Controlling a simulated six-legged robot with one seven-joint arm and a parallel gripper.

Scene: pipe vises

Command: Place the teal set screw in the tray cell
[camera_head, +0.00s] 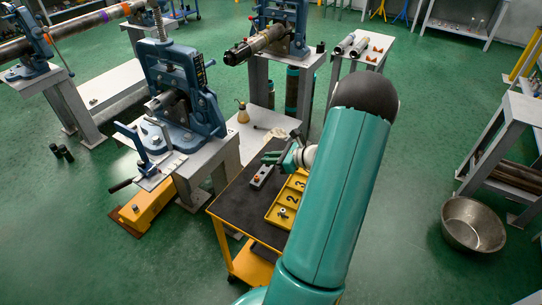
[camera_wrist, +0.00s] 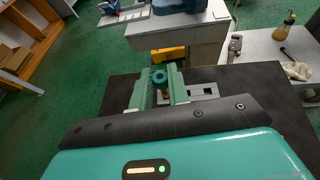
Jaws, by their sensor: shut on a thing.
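The teal set screw (camera_wrist: 160,77) stands upright between the two fingers of my gripper (camera_wrist: 160,88) in the wrist view, with a brass-coloured part below its teal top. My gripper is shut on it. In the head view my gripper (camera_head: 283,157) is above the far part of the dark-topped cart, and the screw cannot be made out there. The yellow tray (camera_head: 275,203) lies on the cart, nearer than my gripper, with numbered cells; a small metal piece (camera_head: 283,213) sits in its near cell. My arm hides the tray's right side. The tray does not show in the wrist view.
A blue vise (camera_head: 180,95) on a bench stands to the left. A bottle (camera_head: 243,113) stands on the pale bench behind. A metal bowl (camera_head: 473,224) is on the floor at right.

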